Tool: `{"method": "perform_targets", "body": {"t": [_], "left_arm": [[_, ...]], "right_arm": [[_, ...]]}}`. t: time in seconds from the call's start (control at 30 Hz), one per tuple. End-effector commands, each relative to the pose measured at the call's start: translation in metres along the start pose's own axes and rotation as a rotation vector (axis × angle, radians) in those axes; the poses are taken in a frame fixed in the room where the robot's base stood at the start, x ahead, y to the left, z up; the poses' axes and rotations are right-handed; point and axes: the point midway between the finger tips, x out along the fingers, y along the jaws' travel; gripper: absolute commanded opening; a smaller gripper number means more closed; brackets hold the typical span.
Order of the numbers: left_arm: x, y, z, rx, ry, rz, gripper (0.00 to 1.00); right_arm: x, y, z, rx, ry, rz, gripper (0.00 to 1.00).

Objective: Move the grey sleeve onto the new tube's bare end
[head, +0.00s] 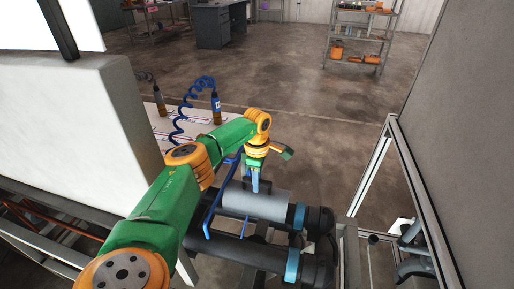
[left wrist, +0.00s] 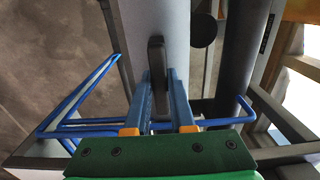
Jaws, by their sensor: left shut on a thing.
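The light grey sleeve (head: 256,204) sits around the upper of two dark tubes in the head view, its right end close to a blue band (head: 297,215). It also fills the top middle of the left wrist view (left wrist: 165,25). A black upright handle (left wrist: 156,55) stands on the sleeve. My left gripper (left wrist: 159,80) has its blue fingers on either side of this handle and is shut on it. In the head view it comes down onto the sleeve from above. The lower dark tube (head: 235,250) runs alongside. My right gripper is not in view.
A blue bent-rod bracket (head: 211,210) is beside the sleeve's left end. Black elbows (head: 320,222) stand right of the blue bands. A metal frame (head: 372,170) and a grey panel (head: 470,110) bound the right, a pale wall block (head: 85,130) the left.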

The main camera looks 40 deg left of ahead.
Motion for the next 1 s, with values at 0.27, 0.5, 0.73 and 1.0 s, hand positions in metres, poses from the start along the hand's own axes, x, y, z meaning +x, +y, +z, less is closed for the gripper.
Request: {"method": "perform_targets", "body": {"t": [0.27, 0.5, 0.73, 1.0], "left_arm": [[0.011, 0.0, 0.0, 0.0, 0.0, 0.0, 0.0], [0.02, 0.0, 0.0, 0.0, 0.0, 0.0, 0.0], [0.028, 0.0, 0.0, 0.0, 0.0, 0.0, 0.0], [0.029, 0.0, 0.0, 0.0, 0.0, 0.0, 0.0]], "right_arm": [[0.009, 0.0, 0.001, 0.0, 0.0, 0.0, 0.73], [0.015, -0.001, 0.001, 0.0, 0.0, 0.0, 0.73], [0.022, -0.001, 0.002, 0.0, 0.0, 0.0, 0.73], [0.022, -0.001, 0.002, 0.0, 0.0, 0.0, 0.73]]}}
